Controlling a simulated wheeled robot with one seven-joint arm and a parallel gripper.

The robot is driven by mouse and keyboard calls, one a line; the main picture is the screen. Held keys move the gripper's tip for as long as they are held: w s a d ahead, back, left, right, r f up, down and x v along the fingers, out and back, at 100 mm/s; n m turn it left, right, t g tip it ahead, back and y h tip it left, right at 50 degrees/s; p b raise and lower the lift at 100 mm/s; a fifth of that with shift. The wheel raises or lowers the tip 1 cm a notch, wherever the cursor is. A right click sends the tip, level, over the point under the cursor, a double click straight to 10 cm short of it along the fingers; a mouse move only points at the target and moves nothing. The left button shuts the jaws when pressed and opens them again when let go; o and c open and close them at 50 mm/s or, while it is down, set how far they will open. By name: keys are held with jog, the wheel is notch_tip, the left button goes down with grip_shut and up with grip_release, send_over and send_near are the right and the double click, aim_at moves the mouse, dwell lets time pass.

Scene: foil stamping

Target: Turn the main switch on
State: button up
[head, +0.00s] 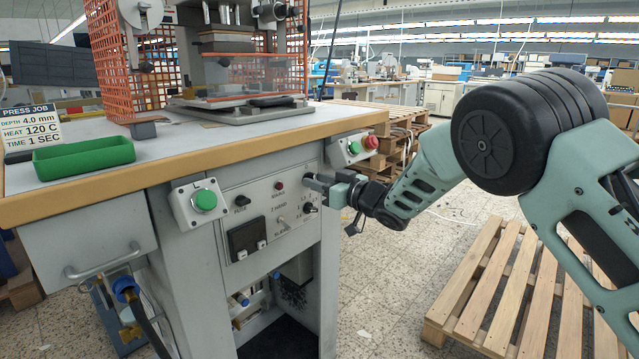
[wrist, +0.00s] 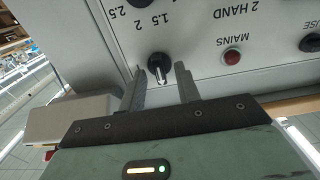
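The control panel (head: 262,215) is on the front of the press cabinet. It also shows upside down in the wrist view (wrist: 210,22). A black rotary knob (wrist: 158,68) with a pale pointer line stands beside the red lamp (wrist: 232,57) labelled MAINS. The knob itself has no readable label, and my gripper hides it in the head view. My gripper (wrist: 161,76) is open, pointing at the panel, with one finger on each side of this knob. The left finger is close to it; I cannot tell whether it touches. The gripper (head: 308,180) also shows in the head view.
A numbered dial (head: 309,208) sits just below my gripper. Green button boxes (head: 204,200) and a green-and-red one (head: 352,149) stick out from the cabinet on either side. The wooden table edge (head: 200,162) overhangs the panel. A pallet (head: 500,280) lies at right.

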jog(key=shift+c, duration=0.3)
grip_shut()
jog(key=shift+r+m+p, duration=0.15)
jog(key=shift+m+p, duration=0.25)
jog(key=shift+p, duration=0.1)
jog(key=m+p, duration=0.3)
jog(key=m, duration=0.2)
jog(key=m+p, duration=0.3)
jog(key=m, duration=0.3)
jog(key=m+p, duration=0.3)
jog(key=m, duration=0.3)
jog(key=shift+w+d+f, duration=0.15)
jog(key=shift+w+f, duration=0.05)
jog(key=shift+f, duration=0.15)
